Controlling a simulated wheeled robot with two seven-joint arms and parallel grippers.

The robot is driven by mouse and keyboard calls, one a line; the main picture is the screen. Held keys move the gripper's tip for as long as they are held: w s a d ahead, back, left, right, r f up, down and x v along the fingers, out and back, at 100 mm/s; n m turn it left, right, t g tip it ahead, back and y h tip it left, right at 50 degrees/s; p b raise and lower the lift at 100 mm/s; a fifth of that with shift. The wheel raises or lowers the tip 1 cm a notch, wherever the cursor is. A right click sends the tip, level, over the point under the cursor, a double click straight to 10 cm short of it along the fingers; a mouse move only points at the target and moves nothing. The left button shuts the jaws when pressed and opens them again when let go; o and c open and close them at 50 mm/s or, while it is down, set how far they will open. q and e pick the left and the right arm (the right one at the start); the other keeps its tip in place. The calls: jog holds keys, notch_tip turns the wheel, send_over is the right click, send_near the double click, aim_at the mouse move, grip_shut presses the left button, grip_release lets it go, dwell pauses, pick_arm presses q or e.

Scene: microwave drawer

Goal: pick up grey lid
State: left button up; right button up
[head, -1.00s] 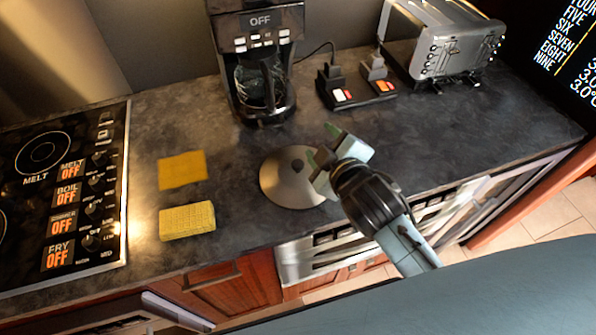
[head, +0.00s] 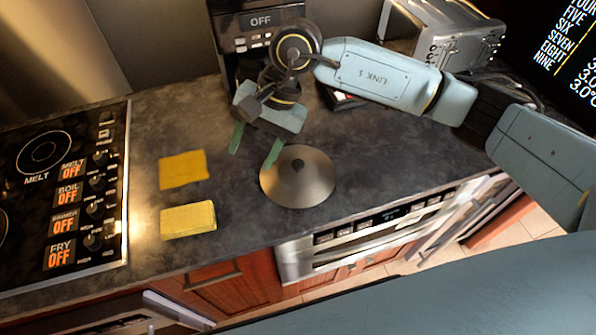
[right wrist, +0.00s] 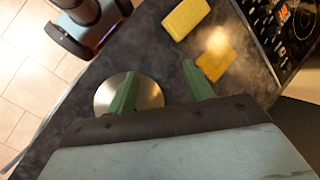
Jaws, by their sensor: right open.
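The grey lid (head: 312,186) is a round metal disc with a small dark knob at its middle, lying flat on the dark counter. It also shows in the right wrist view (right wrist: 149,94), partly covered by one finger. My right gripper (head: 255,151) is open and empty, with its green fingertips pointing down just behind and to the left of the lid. In the right wrist view the two green fingers (right wrist: 161,88) stand apart, one in front of the lid and the other over bare counter. My left gripper is not in view.
A yellow sponge (head: 188,221) and a flat yellow cloth (head: 183,170) lie left of the lid. The stove (head: 60,200) is farther left. The coffee maker (head: 226,40) stands behind my right gripper, and the toaster (head: 465,45) at the back right. Counter right of the lid is clear.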

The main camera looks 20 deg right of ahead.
jog(key=w+d+n+t+h, duration=0.1)
jog(key=w+d+h, duration=0.35)
jog(key=d, duration=0.55)
jog(key=p, duration=0.1)
send_over(298, 163)
jog(key=shift+h, duration=0.35)
jog(key=f, duration=0.6)
jog(key=shift+s+d+f, duration=0.15)
jog(key=shift+d+f, duration=0.1)
jog(key=shift+a+f+p, duration=0.15)
jog(key=shift+f+p, duration=0.3)
jog(key=shift+f, duration=1.05)
jog(key=shift+a+f+p, duration=0.1)
jog(key=shift+f+p, duration=0.35)
jog(key=shift+f, duration=1)
grip_shut()
